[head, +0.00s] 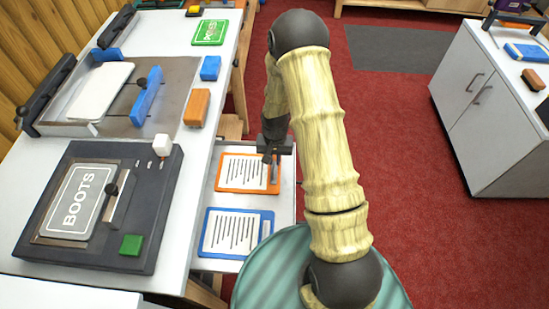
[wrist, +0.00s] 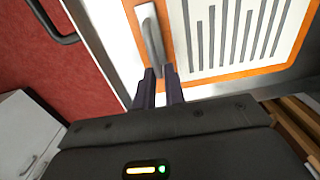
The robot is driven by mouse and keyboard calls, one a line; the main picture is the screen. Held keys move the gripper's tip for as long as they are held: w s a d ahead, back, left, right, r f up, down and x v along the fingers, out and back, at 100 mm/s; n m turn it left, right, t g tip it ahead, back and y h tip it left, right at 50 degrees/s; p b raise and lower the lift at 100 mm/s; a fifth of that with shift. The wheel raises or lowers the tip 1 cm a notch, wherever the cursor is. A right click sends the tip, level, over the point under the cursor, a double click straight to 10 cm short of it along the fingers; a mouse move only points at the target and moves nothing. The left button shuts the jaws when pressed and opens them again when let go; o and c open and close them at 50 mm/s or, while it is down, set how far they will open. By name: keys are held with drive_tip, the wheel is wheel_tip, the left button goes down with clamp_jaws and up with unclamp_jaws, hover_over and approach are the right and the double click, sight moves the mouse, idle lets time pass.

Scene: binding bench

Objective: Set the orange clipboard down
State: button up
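The orange clipboard (head: 244,173) holds a white lined sheet and lies flat over a pale pull-out surface (head: 285,210) beside the bench. I cannot tell whether it touches that surface or is slightly above it. In the wrist view the orange clipboard (wrist: 245,35) fills the upper right, with its grey metal clip at its left side. My gripper (head: 272,158) points down at the clipboard's right side. In the wrist view my gripper (wrist: 161,72) has its dark fingers close together, with the end of the clip between the tips.
A blue clipboard (head: 232,232) lies just in front of the orange one. The white bench (head: 205,135) at left carries a dark machine with a BOOTS plate (head: 78,203), and blue and orange blocks. A white cabinet (head: 490,100) stands at right. Red carpet lies between.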

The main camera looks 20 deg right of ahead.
drive_tip(key=shift+o, duration=1.3)
wheel_tip(320, 180, up, 12)
drive_tip(key=p, duration=0.2)
drive_tip(key=shift+r, duration=0.15)
